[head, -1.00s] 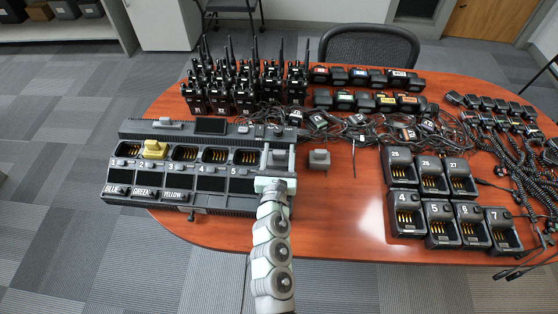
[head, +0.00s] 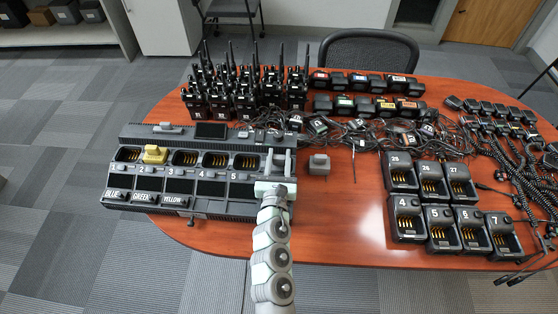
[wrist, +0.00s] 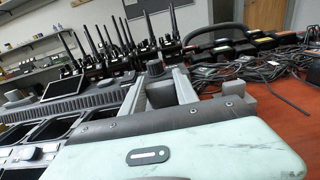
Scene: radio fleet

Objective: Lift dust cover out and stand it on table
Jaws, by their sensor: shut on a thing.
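A grey dust cover with a round knob (wrist: 160,92) shows between the two fingers in the wrist view. My gripper (head: 278,156) is shut on it at the right end of the long dark multi-bay charger (head: 225,206), just right of bay 5. The fingers and wrist hide much of the cover and the bay under it, so I cannot tell whether it is clear of the bay. A yellow cover-like piece (head: 155,154) sits at bay 2. The wooden table (head: 345,225) has bare surface to the right of the charger.
A small grey block (head: 319,164) stands on the table just right of my gripper. Several upright radios (head: 245,95) and tangled cables (head: 370,135) are behind. Numbered single chargers (head: 408,220) stand at the right. The table in front of the block is free.

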